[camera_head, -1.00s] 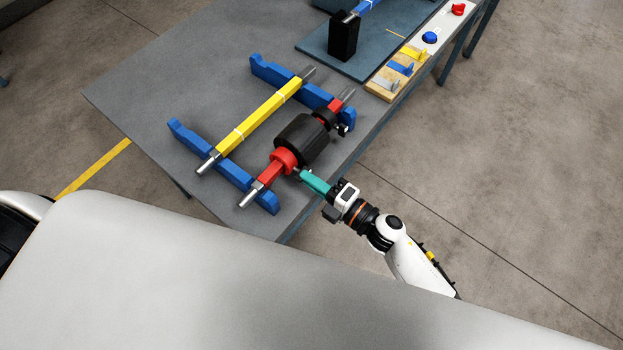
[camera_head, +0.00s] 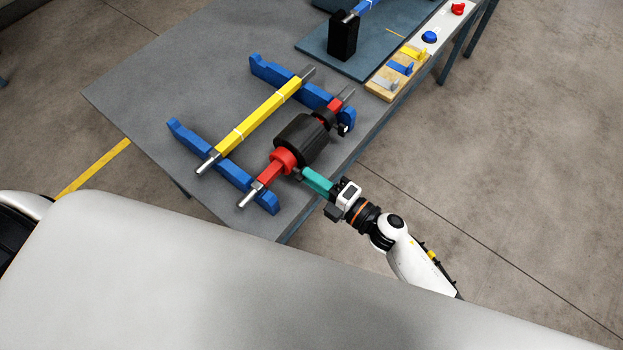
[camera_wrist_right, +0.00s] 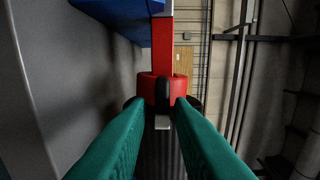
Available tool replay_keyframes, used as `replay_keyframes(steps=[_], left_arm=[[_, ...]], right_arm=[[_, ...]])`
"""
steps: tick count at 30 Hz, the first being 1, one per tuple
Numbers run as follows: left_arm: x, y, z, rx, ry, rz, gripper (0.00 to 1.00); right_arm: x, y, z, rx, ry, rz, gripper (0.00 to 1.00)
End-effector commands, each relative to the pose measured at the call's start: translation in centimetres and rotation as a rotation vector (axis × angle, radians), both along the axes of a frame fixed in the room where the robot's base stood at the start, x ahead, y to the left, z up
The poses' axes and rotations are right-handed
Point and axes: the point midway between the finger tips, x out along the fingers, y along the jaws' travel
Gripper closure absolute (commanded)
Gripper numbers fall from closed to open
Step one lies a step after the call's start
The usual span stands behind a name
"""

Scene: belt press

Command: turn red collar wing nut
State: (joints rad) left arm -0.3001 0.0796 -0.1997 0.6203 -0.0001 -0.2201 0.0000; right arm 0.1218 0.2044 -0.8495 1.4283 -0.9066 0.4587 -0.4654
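The red collar (camera_head: 284,160) sits on the red shaft at the near end of the black roller (camera_head: 301,140). In the right wrist view the collar (camera_wrist_right: 178,88) is straight ahead, with the dark wing nut (camera_wrist_right: 163,92) standing upright on it. My right gripper (camera_head: 304,174) has teal fingers pointing at the collar from the right. In the wrist view its fingertips (camera_wrist_right: 164,108) are apart, one on each side of the wing nut, with a narrow gap. The gripper looks open; contact with the nut is not clear. My left gripper is not in view.
Two blue cradle rails (camera_head: 225,178) carry the roller's shaft and a yellow bar (camera_head: 250,115). The grey table (camera_head: 150,90) is clear at left. At the back right are a black block (camera_head: 343,38), a wooden block with clips (camera_head: 384,86) and a blue button (camera_head: 429,37).

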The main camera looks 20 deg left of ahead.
Motion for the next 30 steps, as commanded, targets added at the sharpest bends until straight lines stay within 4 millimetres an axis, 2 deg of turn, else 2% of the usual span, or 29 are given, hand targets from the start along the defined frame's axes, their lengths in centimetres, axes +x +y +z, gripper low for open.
replay_keyframes(steps=[2,9,13,17,24,30], left_arm=[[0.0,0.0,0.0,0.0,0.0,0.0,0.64],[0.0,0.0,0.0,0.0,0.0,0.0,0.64],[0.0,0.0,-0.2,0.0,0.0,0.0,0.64],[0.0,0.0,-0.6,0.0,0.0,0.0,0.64],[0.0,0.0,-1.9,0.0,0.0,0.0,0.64],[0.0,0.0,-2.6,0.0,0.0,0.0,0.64]], right_arm=[[-0.1,0.1,0.0,0.001,0.001,0.004,0.68],[-0.3,0.2,0.1,0.005,0.0,0.009,0.68],[-0.6,-0.4,-0.1,0.003,0.001,0.009,0.68],[-1.3,-2.4,-0.2,0.002,0.0,0.01,0.68],[-3.1,-7.3,-0.3,0.0,0.001,0.009,0.68],[-4.0,-10.1,-0.2,0.002,0.002,0.007,0.68]])
